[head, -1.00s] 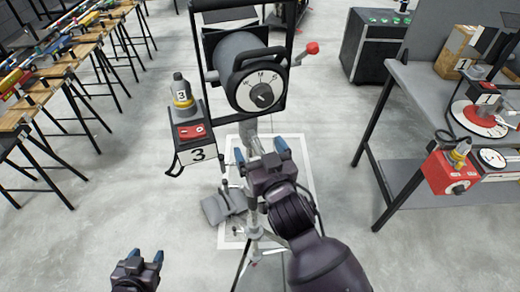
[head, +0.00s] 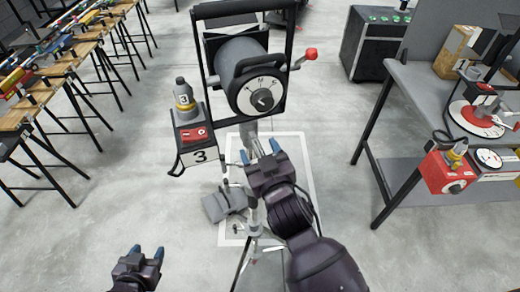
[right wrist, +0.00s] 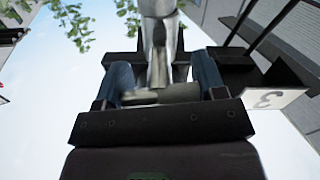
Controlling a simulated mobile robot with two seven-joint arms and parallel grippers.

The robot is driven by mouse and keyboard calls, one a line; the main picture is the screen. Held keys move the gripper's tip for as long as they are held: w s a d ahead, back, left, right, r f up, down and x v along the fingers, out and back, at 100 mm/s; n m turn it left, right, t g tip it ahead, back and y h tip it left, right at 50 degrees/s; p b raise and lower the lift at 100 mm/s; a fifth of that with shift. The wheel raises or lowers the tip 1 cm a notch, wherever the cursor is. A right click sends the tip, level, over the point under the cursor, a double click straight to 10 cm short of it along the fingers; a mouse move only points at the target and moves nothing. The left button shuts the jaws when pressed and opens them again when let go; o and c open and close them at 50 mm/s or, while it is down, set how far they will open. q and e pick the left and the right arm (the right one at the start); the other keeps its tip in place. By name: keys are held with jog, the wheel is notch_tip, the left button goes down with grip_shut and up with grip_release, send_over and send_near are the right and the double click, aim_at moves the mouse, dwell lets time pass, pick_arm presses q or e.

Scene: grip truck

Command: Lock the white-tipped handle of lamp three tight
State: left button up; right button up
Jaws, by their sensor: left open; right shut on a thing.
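Lamp three (head: 262,98) is a black lamp head with a round white dial, held in a black yoke on a light grey stand (head: 254,215). A box marked 3 (head: 200,156) hangs at its left. A handle with a red knob (head: 310,53) sticks out at the yoke's right. My right gripper (head: 260,152) is at the stand just below the lamp head. The right wrist view shows its blue fingers shut on a grey handle (right wrist: 178,94) lying across between them; its tip is blurred. My left gripper (head: 147,256) is open and empty, low at the left, away from the lamp.
A workbench (head: 400,90) with red devices stands at the right. Long wooden tables (head: 30,115) with tools line the left. A grey bag (head: 222,203) lies by the stand's legs inside a white floor outline (head: 312,190). The floor on both sides is clear.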

jog(key=o, duration=0.9)
jog(key=b+v, duration=0.1)
jog(key=v, duration=1)
jog(key=shift+w+a, duration=0.1)
